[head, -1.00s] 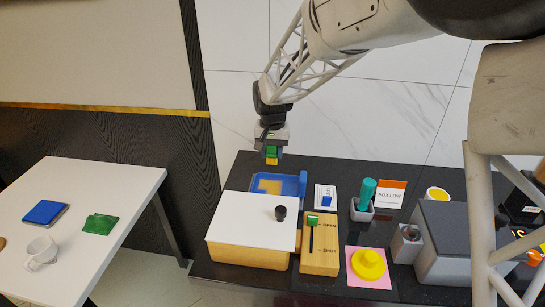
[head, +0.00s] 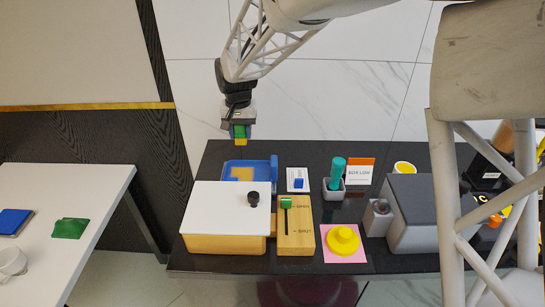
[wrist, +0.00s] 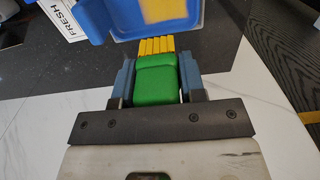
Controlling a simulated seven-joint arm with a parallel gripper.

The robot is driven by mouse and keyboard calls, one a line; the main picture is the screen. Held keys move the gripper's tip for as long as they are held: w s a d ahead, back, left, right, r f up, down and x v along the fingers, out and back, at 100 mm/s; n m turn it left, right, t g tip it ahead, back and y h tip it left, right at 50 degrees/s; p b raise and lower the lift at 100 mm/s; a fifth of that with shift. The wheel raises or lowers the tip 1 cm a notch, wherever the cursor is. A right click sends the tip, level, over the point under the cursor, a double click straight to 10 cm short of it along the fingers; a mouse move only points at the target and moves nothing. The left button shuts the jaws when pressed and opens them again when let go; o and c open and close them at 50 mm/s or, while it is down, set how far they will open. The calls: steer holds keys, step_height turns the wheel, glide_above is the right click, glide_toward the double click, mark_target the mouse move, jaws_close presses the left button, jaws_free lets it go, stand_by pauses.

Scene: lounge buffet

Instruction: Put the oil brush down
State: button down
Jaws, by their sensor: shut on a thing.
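The oil brush (head: 240,131) has a green handle and yellow bristles. My gripper (wrist: 156,82) is shut on its green handle (wrist: 157,80), with a blue jaw on each side. The yellow bristles (wrist: 156,46) point away from the gripper; in the head view they point down. The brush is in the air near the back edge of the black counter (head: 330,213). A blue tray (head: 271,172) with a yellow patch inside lies just below and in front of it. The wrist view shows part of this tray (wrist: 130,20) just past the bristles.
A white-topped wooden box (head: 215,212) and a wooden block with a green slider (head: 296,238) stand in front of the tray. A teal-handled item (head: 337,172) stands in a grey holder to the right. A small card with a blue piece (head: 297,180) lies between.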

steer(key=shift+w+d, duration=0.1)
steer(key=w+d+f+m, duration=0.1)
steer(key=w+d+m, duration=0.15)
steer(key=d, duration=0.85)
steer(key=w+d+m, duration=0.2)
steer(key=d+m, duration=0.2)
steer(key=d, duration=0.7)
steer(key=w+d+f+m, duration=0.1)
steer(key=w+d+m, duration=0.15)
steer(key=d, duration=0.85)
steer(key=s+d+m, duration=0.3)
steer(key=d, duration=0.8)
steer(key=s+d+f+m, duration=0.1)
steer(key=s+d+m, duration=0.2)
steer(key=d, duration=0.8)
steer(key=s+d+m, duration=0.3)
steer(key=d, duration=0.8)
steer(key=shift+f, duration=0.25)
steer(key=shift+a+f, duration=0.1)
steer(key=shift+f, duration=3.05)
steer(key=shift+f, duration=0.15)
steer(key=shift+f, duration=1.7)
